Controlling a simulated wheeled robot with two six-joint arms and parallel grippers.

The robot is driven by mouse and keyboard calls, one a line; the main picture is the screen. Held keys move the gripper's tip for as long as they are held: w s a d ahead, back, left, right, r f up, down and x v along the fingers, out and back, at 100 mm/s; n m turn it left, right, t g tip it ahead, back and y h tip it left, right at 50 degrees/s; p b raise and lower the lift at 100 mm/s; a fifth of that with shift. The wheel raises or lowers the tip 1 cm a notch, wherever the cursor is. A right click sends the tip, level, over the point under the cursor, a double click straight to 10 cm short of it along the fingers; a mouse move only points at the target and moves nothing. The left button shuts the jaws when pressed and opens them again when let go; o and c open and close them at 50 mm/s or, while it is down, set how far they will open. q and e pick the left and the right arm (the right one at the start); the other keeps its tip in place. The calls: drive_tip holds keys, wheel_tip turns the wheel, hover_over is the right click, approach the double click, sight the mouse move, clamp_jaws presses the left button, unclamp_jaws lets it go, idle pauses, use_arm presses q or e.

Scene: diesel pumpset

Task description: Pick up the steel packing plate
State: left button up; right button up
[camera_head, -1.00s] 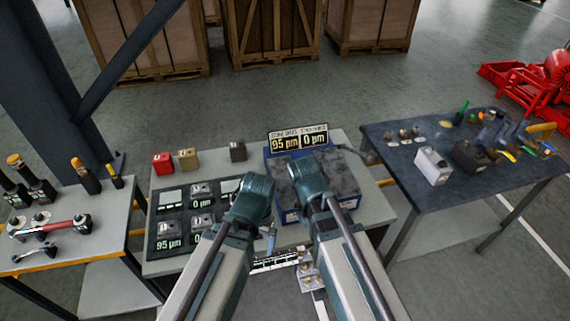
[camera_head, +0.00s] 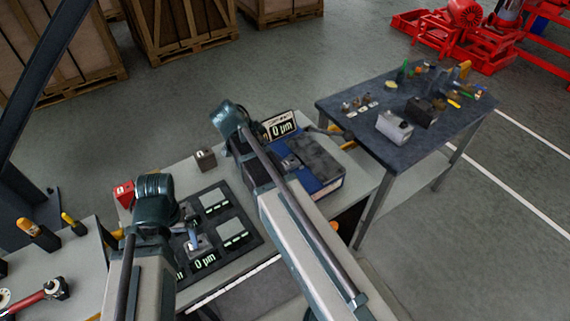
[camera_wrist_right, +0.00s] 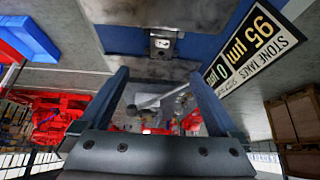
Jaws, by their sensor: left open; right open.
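A small steel plate or block with a dark mark (camera_wrist_right: 163,42) lies on the stone, ahead of my right gripper's open, empty fingers (camera_wrist_right: 163,100) in the right wrist view. In the head view a small grey piece (camera_head: 290,162) on the blue-edged stone looks like the same one. My right gripper is mostly hidden by its own arm there. My left gripper (camera_head: 193,238) is open over the dark tray (camera_head: 252,238), close to a steel plate (camera_head: 200,250) in it; contact cannot be told.
The granite stone (camera_head: 316,158) has a display sign (camera_head: 278,128) behind it, partly covered by my right arm. A dark table (camera_head: 370,125) with small parts stands right; a tool table is left.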

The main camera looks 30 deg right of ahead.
drive_tip(key=b, duration=0.6)
approach(289, 162)
drive_tip(key=x, duration=0.3)
drive_tip(key=shift+s+a, duration=0.1)
drive_tip(key=shift+f, duration=0.2)
use_arm(q)
wheel_tip(289, 162, down, 7)
use_arm(e)
drive_tip(key=shift+d+r, duration=0.1)
drive_tip(key=shift+d, duration=0.1)
use_arm(q)
wheel_tip(289, 162, down, 4)
drive_tip(key=b, duration=0.5)
drive_tip(key=shift+f, duration=0.25)
use_arm(e)
drive_tip(key=x, duration=0.5)
use_arm(q)
drive_tip(key=shift+r, duration=0.1)
use_arm(e)
clamp_jaws()
